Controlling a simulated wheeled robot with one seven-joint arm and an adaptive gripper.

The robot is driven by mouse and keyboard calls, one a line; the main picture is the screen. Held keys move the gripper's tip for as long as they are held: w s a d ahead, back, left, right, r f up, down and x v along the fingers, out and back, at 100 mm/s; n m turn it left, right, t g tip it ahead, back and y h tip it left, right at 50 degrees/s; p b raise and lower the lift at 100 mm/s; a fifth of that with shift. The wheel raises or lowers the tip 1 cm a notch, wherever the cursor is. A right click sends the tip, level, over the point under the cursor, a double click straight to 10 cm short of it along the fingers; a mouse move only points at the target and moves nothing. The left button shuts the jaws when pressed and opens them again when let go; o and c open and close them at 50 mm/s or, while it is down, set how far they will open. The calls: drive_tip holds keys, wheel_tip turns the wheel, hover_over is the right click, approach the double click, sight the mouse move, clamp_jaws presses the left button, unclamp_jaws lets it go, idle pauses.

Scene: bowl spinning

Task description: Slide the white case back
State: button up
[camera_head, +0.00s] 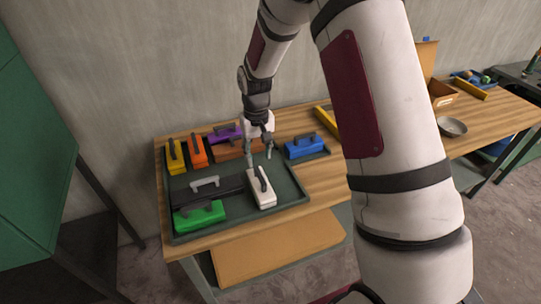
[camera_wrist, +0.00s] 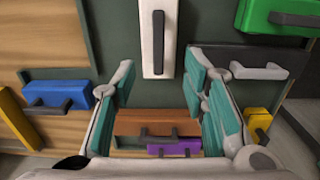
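The white case (camera_head: 266,199) with a dark handle lies on the dark green tray (camera_head: 293,203), toward its right side. In the wrist view the white case (camera_wrist: 146,60) shows at the top centre, partly cut off by the frame. My gripper (camera_head: 260,160) is above the tray, just behind the white case's far end. In the wrist view my gripper (camera_wrist: 160,82) has its two teal-padded fingers spread wide, with nothing between them. The fingers appear apart from the white case.
A black case (camera_head: 225,188) and a green case (camera_head: 200,216) lie left of the white one. Yellow (camera_head: 175,158), orange (camera_head: 197,152), purple (camera_head: 222,133) and brown (camera_head: 226,151) cases are at the back. A blue case (camera_head: 304,149) is on the right.

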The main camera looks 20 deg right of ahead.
sight(256, 166)
drive_tip(key=shift+d+f, duration=0.15)
drive_tip(key=shift+f, duration=0.55)
drive_tip(key=shift+f+b, duration=1)
drive_tip(key=shift+f, duration=2.4)
drive_tip(key=shift+s, duration=0.1)
clamp_jaws()
drive_tip(key=shift+w+f+b, duration=0.1)
drive_tip(key=shift+w+b, duration=1.3)
drive_tip(key=shift+w, duration=0.65)
drive_tip(key=shift+w+b, duration=1.65)
drive_tip(key=shift+w, duration=0.65)
